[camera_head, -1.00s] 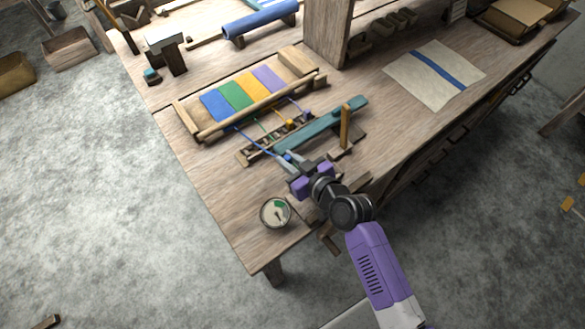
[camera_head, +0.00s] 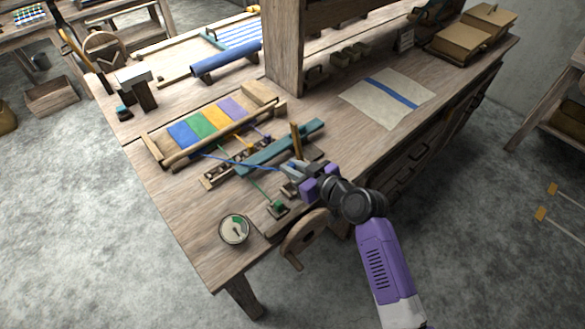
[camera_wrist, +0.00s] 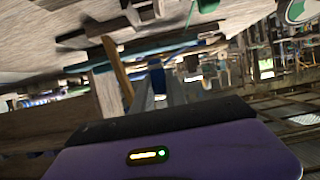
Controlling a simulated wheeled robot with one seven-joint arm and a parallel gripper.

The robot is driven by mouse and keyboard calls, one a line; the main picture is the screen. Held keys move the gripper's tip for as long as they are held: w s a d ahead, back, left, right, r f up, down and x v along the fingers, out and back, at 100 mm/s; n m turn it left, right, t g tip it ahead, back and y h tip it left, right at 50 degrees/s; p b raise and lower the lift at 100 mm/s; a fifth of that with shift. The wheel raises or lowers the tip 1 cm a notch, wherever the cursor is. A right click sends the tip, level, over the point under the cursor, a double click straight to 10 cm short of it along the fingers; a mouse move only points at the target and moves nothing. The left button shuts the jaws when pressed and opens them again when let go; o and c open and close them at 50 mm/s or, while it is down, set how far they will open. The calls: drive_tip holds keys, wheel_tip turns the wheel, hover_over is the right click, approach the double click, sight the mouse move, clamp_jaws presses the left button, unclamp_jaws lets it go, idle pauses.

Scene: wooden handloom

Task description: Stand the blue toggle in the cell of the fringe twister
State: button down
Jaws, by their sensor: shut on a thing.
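My gripper (camera_head: 289,170) is shut on the blue toggle (camera_wrist: 158,80), which shows between the fingers in the wrist view. A blue thread (camera_head: 232,161) runs from the blue strip of cloth to the gripper. The gripper is above the bench, beside the teal bar and up and right of the fringe twister. The fringe twister, with its wooden crank wheel (camera_head: 304,233), is at the bench's front edge. The green toggle (camera_head: 278,206) is at the twister, with its green thread running back to the cloth. The cell for the blue toggle cannot be made out.
A round dial (camera_head: 234,229) lies left of the twister. The bench left of the dial is clear.

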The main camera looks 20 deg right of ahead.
drive_tip(key=shift+f+b, duration=1.25)
drive_tip(key=shift+f, duration=0.75)
drive_tip(key=shift+f+b, duration=1.6)
drive_tip(key=shift+b, duration=0.2)
drive_tip(key=c, duration=1.3)
unclamp_jaws()
